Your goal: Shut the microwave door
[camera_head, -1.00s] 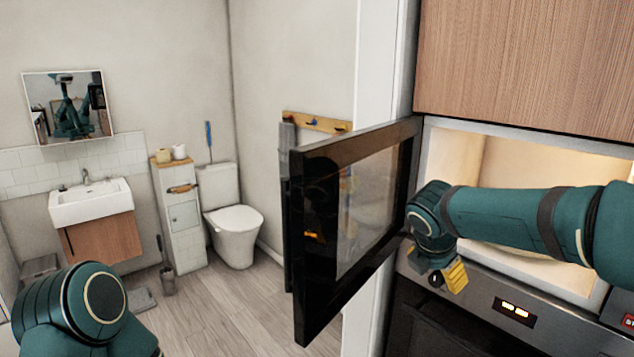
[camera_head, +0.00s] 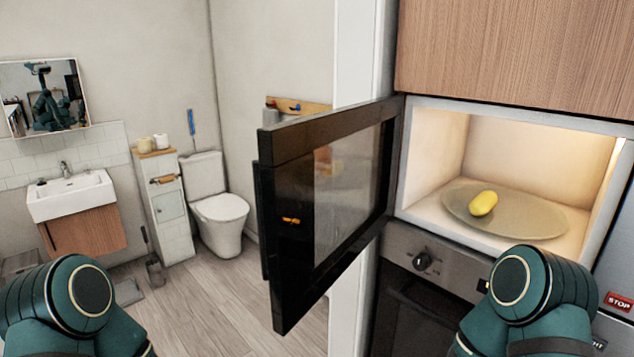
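The microwave (camera_head: 413,150) is built into the cabinet on the right, with its cavity lit. Its black-framed glass door (camera_head: 345,205) stands wide open, hinged at the left side of the opening and swung out toward me and to the left. A yellow oval item (camera_head: 484,204) lies on the glass turntable (camera_head: 530,215) inside. My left arm shows at the lower left and my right arm at the lower right, in front of the oven. Both grippers are out of view below the frame. Neither visible arm part touches the door.
An oven (camera_head: 400,300) with a knob panel sits below the microwave, and a wooden cabinet (camera_head: 520,60) is above it. A red STOP label (camera_head: 618,301) is at the right edge. Behind the door are a toilet (camera_head: 221,215), a sink (camera_head: 72,195) and open wooden floor.

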